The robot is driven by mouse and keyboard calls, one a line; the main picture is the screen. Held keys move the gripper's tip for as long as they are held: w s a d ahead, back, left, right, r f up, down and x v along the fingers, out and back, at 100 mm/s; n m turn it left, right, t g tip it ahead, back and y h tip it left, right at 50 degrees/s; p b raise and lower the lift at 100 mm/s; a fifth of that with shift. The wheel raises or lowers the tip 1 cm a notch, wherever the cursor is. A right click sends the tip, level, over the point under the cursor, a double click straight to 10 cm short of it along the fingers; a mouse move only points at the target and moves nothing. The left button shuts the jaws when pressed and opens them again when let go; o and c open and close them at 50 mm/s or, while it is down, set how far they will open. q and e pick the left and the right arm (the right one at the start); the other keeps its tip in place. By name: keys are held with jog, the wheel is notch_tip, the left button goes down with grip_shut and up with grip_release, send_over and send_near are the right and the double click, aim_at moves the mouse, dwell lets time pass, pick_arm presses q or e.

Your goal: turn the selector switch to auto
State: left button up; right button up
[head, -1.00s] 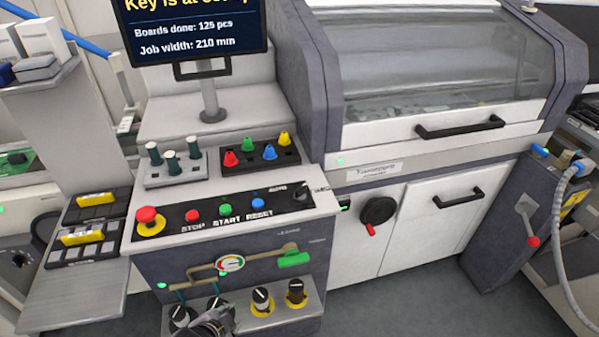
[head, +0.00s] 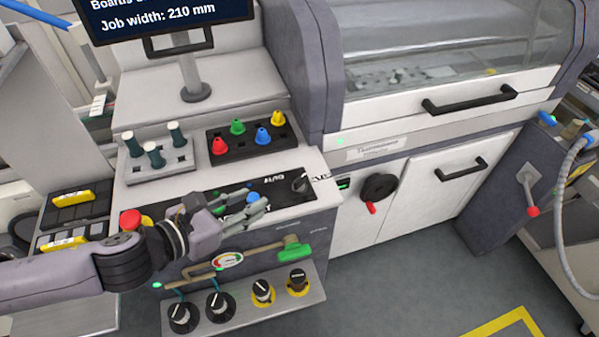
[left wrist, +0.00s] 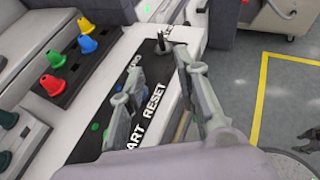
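The selector switch (head: 299,182) is a small black knob at the right end of the black control strip (head: 180,188). It also shows in the left wrist view (left wrist: 162,43), at the far end of the strip. My left gripper (head: 262,203) is open and empty over the strip, left of the switch and apart from it. In the left wrist view its two fingers (left wrist: 160,78) stand apart, with the switch beyond them. The gripper hides much of the button row. A dark jointed piece at the right edge of that view (left wrist: 309,140) seems to be my right gripper.
A red mushroom button (head: 130,219) is just behind my left arm. Coloured cones stand in a black tray (head: 215,138) behind the strip, beside green-capped pegs (head: 155,155). Knobs sit on a lower shelf (head: 240,308). A monitor (head: 150,18) stands behind.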

aim_at(297, 180)
pick_arm(q)
jog(key=x, duration=0.5)
jog(key=shift+s+r+p, duration=0.1)
jog(key=shift+p, duration=0.3)
jog(key=p+x, duration=0.1)
jog(key=x, duration=1)
jog(key=shift+w+d+f, duration=0.15)
jog(key=shift+w+f, duration=0.05)
jog(key=shift+f, duration=0.15)
pick_arm(e)
jog(key=shift+s+a+r, duration=0.1)
jog(key=shift+s+r, duration=0.1)
jog(key=shift+r, duration=0.85)
pick_arm(q)
jog(key=shift+c, duration=0.6)
grip_shut()
jog(key=shift+f, duration=0.1)
pick_arm(e)
jog(key=shift+a, duration=0.2)
